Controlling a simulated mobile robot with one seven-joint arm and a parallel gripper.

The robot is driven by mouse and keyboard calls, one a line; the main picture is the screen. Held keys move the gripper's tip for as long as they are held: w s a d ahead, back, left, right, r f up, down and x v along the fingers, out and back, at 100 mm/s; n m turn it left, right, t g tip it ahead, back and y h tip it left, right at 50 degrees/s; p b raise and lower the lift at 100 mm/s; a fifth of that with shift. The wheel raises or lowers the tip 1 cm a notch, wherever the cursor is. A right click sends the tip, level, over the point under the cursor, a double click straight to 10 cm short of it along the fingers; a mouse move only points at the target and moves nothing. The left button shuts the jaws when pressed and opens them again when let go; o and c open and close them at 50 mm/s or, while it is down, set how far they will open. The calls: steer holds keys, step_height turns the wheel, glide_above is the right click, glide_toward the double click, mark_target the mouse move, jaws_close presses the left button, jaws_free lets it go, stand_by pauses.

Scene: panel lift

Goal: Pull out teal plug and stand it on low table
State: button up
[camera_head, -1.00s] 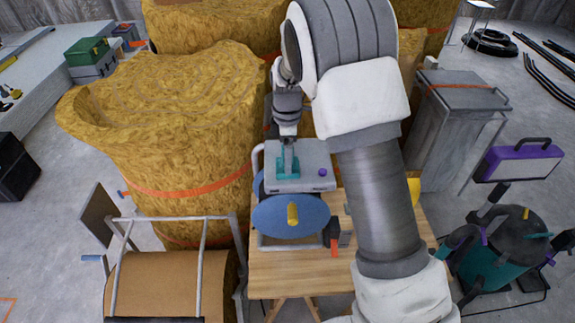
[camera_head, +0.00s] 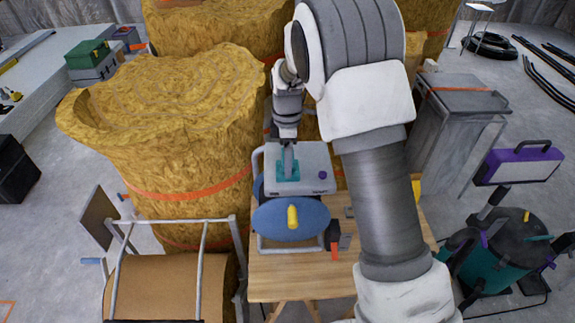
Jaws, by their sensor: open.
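The teal plug (camera_head: 281,171) sits in the top of a light grey panel box (camera_head: 312,181), next to a small purple knob. My gripper (camera_head: 288,160) is directly above the plug, pointing down, with its fingers at the plug. The fingers are seen edge-on and overlap the plug, so I cannot tell whether they touch it. The box stands on a wooden table (camera_head: 285,284); whether this is the low table is unclear from the view. My arm hides part of the table's right side.
Large straw-coloured bales (camera_head: 170,130) stand close on the left. The table's front is bare. A teal drum (camera_head: 497,250) stands at the right.

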steer(key=shift+c, duration=0.3)
jaws_close()
steer(key=shift+r, duration=0.15)
steer(key=shift+r+p, duration=1.95)
steer(key=shift+r, duration=0.95)
